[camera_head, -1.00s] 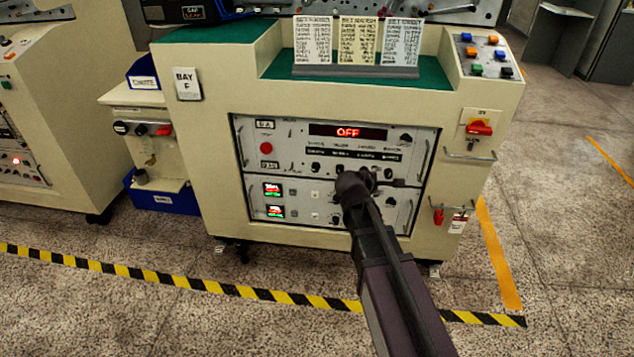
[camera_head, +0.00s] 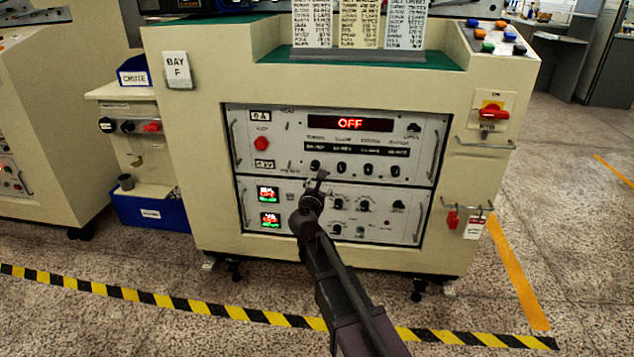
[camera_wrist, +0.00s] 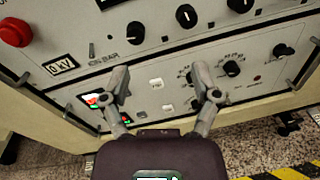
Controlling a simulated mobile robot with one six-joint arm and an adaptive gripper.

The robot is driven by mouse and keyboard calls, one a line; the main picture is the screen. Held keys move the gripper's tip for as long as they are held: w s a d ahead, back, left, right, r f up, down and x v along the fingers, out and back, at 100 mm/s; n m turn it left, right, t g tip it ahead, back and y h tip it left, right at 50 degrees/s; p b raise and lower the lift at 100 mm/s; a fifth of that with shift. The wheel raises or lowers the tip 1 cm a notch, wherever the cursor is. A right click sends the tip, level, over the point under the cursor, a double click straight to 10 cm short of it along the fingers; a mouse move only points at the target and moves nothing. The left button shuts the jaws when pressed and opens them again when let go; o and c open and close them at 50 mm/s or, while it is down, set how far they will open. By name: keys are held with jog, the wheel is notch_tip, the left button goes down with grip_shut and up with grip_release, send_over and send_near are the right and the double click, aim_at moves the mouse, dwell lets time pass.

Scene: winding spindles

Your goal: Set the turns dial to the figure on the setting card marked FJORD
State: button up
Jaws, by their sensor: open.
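Three setting cards, the left white (camera_head: 313,24), the middle cream (camera_head: 361,24) and the right white (camera_head: 405,24), stand on the console. Their print is too small to read, and their tops are cut off. The upper panel unit has a row of black knobs (camera_head: 341,168). The lower unit has several smaller dials (camera_head: 364,206), with scales showing in the wrist view (camera_wrist: 233,68). I cannot tell which is the turns dial. My gripper (camera_head: 319,181) is open and empty in front of the panel's middle; in the wrist view its fingers (camera_wrist: 164,85) are spread before the lower unit.
A red OFF display (camera_head: 350,124) is lit above the knobs. A red button (camera_head: 261,144) is at the left. A handle bar (camera_head: 485,146) and a red rotary switch (camera_head: 494,112) are on the right. Floor before the console is clear around striped tape (camera_head: 160,299).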

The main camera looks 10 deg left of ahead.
aim_at(315, 168)
jog(key=a+f+n+b, duration=0.1)
jog(key=a+f+n+y, duration=0.1)
jog(key=a+n, duration=0.1)
jog(key=shift+w+a+t+y+b, duration=0.1)
jog(key=shift+a+t+y+b, duration=0.2)
jog(key=shift+t+b, duration=0.1)
jog(key=shift+w, duration=0.15)
jog(key=w, duration=1.3)
jog(key=shift+w+d, duration=0.25)
jog(key=shift+d, duration=0.05)
